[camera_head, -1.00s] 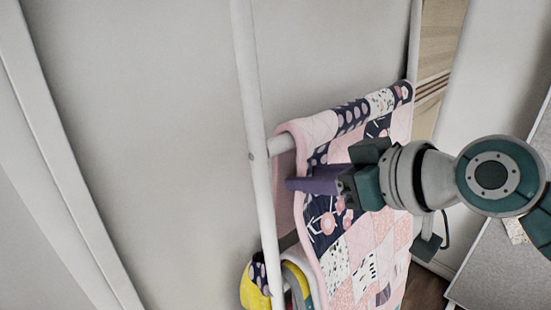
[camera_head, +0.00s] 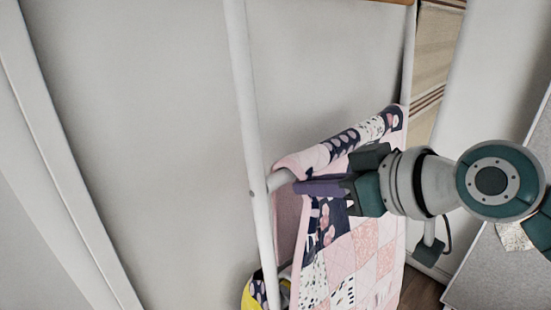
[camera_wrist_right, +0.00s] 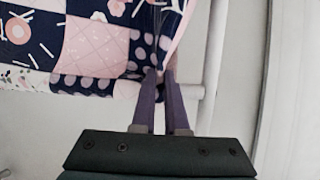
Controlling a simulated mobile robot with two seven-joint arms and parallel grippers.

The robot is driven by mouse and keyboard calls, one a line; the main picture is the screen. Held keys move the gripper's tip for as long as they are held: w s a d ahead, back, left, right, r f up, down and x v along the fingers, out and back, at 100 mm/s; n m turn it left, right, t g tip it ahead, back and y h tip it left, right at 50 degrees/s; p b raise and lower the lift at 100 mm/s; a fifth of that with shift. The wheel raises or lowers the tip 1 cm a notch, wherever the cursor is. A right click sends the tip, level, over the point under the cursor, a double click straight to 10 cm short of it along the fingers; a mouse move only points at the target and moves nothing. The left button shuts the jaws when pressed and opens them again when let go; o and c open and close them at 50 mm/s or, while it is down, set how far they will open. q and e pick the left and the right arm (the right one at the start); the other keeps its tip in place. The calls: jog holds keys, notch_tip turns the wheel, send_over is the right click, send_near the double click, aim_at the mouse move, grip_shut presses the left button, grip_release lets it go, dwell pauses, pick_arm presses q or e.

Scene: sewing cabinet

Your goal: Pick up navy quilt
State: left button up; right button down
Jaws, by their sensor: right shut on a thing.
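The navy quilt (camera_head: 352,252) is a patchwork of navy, pink and white squares. It hangs over a rung of a white rack at the right of the head view. My right gripper (camera_head: 304,187) reaches in from the right to the quilt's upper left edge, near the rack's post. In the right wrist view the quilt (camera_wrist_right: 95,45) fills the upper left. There the purple fingers of my right gripper (camera_wrist_right: 162,78) are shut on the quilt's edge, with cloth pinched at their tips. My left gripper is in neither view.
The white rack post (camera_head: 246,115) stands close left of the quilt. A yellow patterned cloth (camera_head: 250,292) hangs below on the rack. A beige striped cloth (camera_head: 436,75) hangs behind. A grey surface (camera_head: 500,270) lies at the lower right.

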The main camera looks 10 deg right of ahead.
pick_arm(q)
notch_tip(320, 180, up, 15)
jog(key=p, duration=1.3)
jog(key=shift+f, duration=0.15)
pick_arm(e)
notch_tip(320, 180, up, 16)
jog(key=shift+w+r, duration=0.25)
jog(key=shift+w, duration=0.05)
